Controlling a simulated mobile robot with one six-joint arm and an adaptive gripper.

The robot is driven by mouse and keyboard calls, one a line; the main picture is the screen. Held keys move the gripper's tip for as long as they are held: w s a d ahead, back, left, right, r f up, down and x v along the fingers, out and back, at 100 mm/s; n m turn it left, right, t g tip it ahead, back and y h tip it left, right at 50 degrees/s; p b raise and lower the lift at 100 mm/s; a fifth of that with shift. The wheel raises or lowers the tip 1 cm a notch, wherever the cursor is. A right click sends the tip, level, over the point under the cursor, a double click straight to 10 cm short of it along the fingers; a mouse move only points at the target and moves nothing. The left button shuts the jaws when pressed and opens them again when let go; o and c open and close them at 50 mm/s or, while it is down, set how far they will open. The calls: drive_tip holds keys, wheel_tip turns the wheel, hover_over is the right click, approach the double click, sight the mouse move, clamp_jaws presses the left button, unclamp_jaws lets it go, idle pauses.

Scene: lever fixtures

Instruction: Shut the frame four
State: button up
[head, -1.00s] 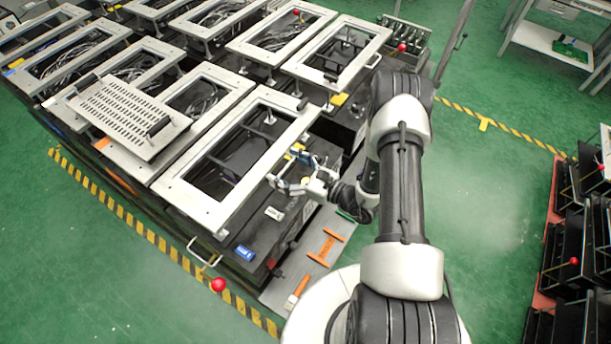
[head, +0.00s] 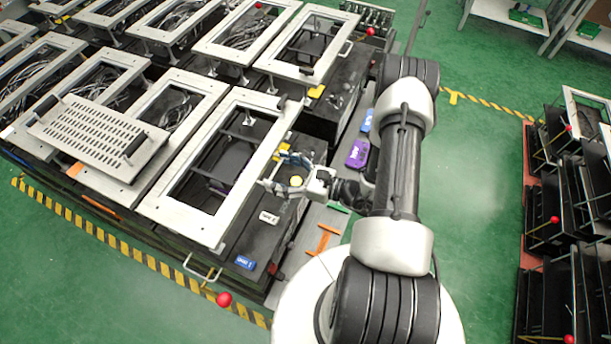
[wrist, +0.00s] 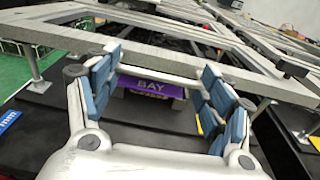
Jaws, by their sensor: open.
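A light grey rectangular frame (head: 228,210) stands raised over a dark box, nearest my gripper in the head view. Which frame is number four cannot be read. My gripper (head: 274,176) is open and empty at this frame's right-hand side rail. In the wrist view the gripper (wrist: 158,68) has its blue-padded fingers spread on either side of a pale bar at the frame's near rail (wrist: 60,34). Whether the fingers touch the bar cannot be told. A support post (wrist: 35,70) stands under the rail. A purple label reading "BAY" (wrist: 152,87) shows beyond the fingers.
Several similar frames stand behind and to the left, with a slotted panel (head: 85,125) lying on one. A red-knobbed lever (head: 224,299) sticks out at the front. Dark racks (head: 545,215) stand at the right.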

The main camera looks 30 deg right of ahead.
drive_tip(key=shift+s+d+f, duration=0.2)
drive_tip(key=shift+s+d, duration=0.35)
drive_tip(key=shift+s, duration=0.35)
drive_tip(key=shift+c, duration=0.5)
drive_tip(key=shift+o, duration=0.9)
drive_tip(key=r+v, duration=0.1)
drive_tip(key=v, duration=0.6)
drive_tip(key=shift+s, duration=0.2)
drive_tip(key=f+v, duration=0.1)
drive_tip(key=v, duration=1.2)
drive_tip(key=shift+a+r+b, duration=0.2)
drive_tip(key=shift+r+b, duration=0.1)
drive_tip(key=shift+s, duration=0.15)
